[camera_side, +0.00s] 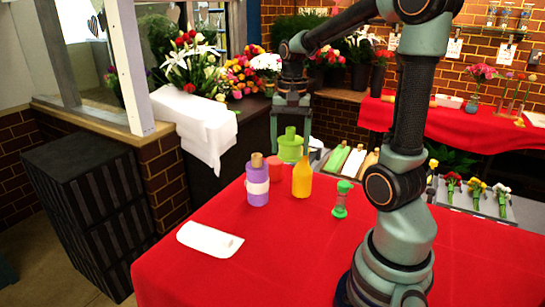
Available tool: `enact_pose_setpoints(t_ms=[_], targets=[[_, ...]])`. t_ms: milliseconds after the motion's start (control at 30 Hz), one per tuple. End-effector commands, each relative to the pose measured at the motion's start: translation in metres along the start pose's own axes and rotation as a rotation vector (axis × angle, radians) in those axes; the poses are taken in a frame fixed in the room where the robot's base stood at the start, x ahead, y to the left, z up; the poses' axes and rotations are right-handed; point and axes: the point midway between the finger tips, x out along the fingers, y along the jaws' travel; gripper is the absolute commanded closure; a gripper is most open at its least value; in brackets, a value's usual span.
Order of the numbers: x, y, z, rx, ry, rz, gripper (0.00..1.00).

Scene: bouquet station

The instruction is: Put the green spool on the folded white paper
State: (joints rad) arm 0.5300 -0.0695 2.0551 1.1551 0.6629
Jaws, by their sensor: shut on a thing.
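The gripper is behind and to the right of the paper.
A purple bottle (257,190) with a pale band, a red object (274,172) and a yellow bottle (302,178) stand between gripper and paper. A small green-ended, hourglass-shaped object (341,199) stands to the right. The red table (270,275) is clear in front.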

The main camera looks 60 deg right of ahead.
Motion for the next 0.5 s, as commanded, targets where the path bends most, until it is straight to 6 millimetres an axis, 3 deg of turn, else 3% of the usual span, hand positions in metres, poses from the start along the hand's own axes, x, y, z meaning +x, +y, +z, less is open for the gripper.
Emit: enact_pose_setpoints(t_ms=[167, 300, 500], targets=[[-0.004, -0.068, 0.021, -0.383, -0.002, 0.002, 0.79], [-0.006, -0.123, 0.049, -0.705, -0.002, 0.002, 0.79], [-0.006, -0.176, 0.091, -1.048, -0.001, 0.000, 0.79]])
